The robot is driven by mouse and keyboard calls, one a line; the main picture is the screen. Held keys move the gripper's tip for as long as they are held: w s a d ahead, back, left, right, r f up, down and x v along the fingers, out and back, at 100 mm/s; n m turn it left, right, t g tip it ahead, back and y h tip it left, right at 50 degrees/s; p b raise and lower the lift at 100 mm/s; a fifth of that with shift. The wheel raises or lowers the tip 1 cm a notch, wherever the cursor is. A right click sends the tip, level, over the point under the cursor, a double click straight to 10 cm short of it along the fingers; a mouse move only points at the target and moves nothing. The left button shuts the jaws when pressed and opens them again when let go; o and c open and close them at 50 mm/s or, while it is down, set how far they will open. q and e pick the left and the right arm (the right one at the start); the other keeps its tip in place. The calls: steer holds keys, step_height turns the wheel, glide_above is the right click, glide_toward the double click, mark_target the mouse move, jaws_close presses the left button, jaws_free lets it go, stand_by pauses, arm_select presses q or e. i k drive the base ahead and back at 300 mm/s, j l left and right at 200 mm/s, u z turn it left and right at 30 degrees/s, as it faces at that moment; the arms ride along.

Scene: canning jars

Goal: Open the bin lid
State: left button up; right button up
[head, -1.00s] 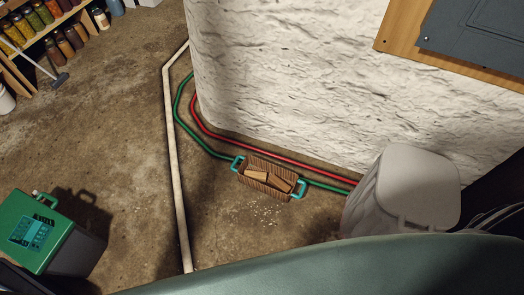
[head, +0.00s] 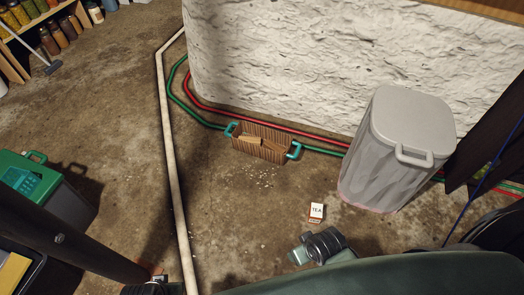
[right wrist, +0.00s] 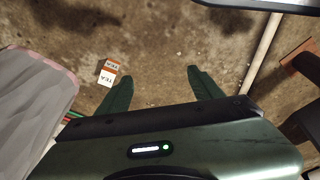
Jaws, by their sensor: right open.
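The grey bin (head: 385,165) stands on the floor at the right of the head view, beside the white wall. Its lid (head: 412,112) is closed, with a loop handle (head: 414,156) at the front edge. A grey, streaked surface at the left of the right wrist view looks like the bin (right wrist: 32,95). My right gripper (right wrist: 161,85) is open and empty, its two green fingers spread above the floor, apart from the bin. In the head view my right wrist shows low, left of the bin. My left arm enters at the lower left; its fingers are out of view.
A tea box (head: 316,211) is on the floor left of the bin, also in the right wrist view (right wrist: 108,74). A basket with wood (head: 261,148) sits by red and green pipes. A green-lidded box (head: 38,185) stands left. A white pipe (head: 171,165) crosses the floor.

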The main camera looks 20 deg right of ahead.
mark_target(402, 119)
steer(key=z, duration=0.4)
steer(key=l+z, duration=0.15)
steer(key=z, duration=0.65)
steer(key=l+z, duration=0.2)
steer(key=z, duration=0.15)
steer(key=k, duration=0.05)
